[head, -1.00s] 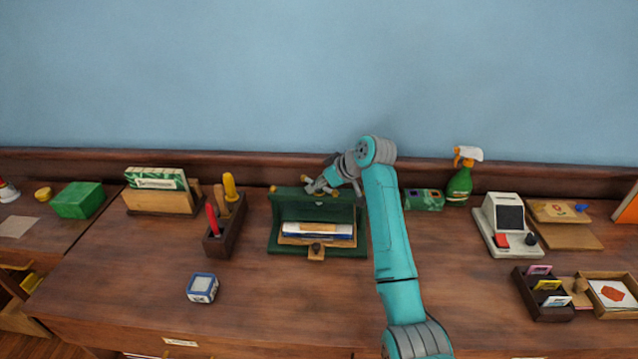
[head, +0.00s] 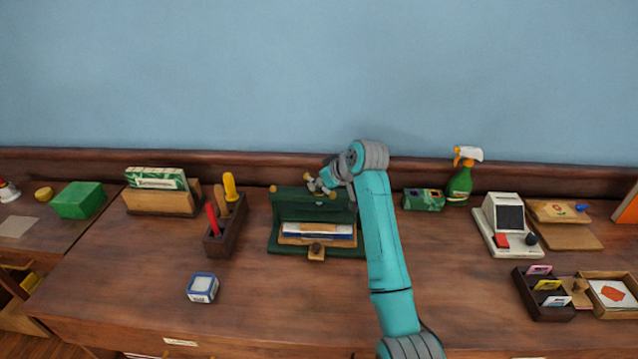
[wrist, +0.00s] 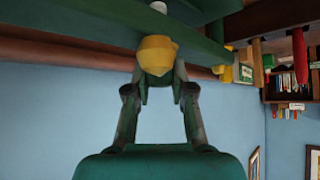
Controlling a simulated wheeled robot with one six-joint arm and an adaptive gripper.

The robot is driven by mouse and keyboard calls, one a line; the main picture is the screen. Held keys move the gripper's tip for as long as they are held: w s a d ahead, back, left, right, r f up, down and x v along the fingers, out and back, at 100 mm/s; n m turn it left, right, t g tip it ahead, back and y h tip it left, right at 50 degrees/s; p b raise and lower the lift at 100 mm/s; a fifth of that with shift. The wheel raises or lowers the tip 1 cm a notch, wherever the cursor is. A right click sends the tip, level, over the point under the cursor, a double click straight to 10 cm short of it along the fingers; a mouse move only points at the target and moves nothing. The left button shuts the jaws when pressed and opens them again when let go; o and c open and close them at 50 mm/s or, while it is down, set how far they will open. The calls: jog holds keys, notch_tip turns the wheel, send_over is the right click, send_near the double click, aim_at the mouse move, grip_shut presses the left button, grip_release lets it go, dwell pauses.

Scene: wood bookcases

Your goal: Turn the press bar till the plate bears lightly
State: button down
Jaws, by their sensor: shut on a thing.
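The green press (head: 283,245) stands on the wooden top, left of my arm, with a stack of papers or books (head: 322,231) inside. Brass-coloured knobs show along its top, one at the left end (head: 273,189). My gripper (head: 322,190) is at the top middle of the press. In the wrist view my gripper (wrist: 158,80) is shut on a yellow knob (wrist: 157,52), which looks like an end of the press bar. The rest of the bar is mostly hidden by my gripper. I cannot tell whether the plate touches the stack.
A dark tool holder (head: 228,232) with upright handles stands close left of the press. A green box (head: 424,200) and spray bottle (head: 460,185) stand to the right, behind my arm. A blue-and-white block (head: 202,288) lies in front left. The front middle is clear.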

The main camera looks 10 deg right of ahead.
jog(key=m+t+h, duration=0.1)
jog(key=m+h, duration=0.2)
jog(key=m, duration=0.1)
jog(key=shift+a, duration=0.1)
jog(key=m+h, duration=0.4)
jog(key=m, duration=0.1)
jog(key=m+g+h, duration=0.2)
jog(key=m+h, duration=0.1)
jog(key=m, duration=0.1)
jog(key=shift+m, duration=0.3)
jog(key=shift+m+g+h, duration=1)
jog(key=shift+m+g, duration=0.5)
jog(key=shift+m, duration=0.6)
jog(key=c, duration=1)
grip_release()
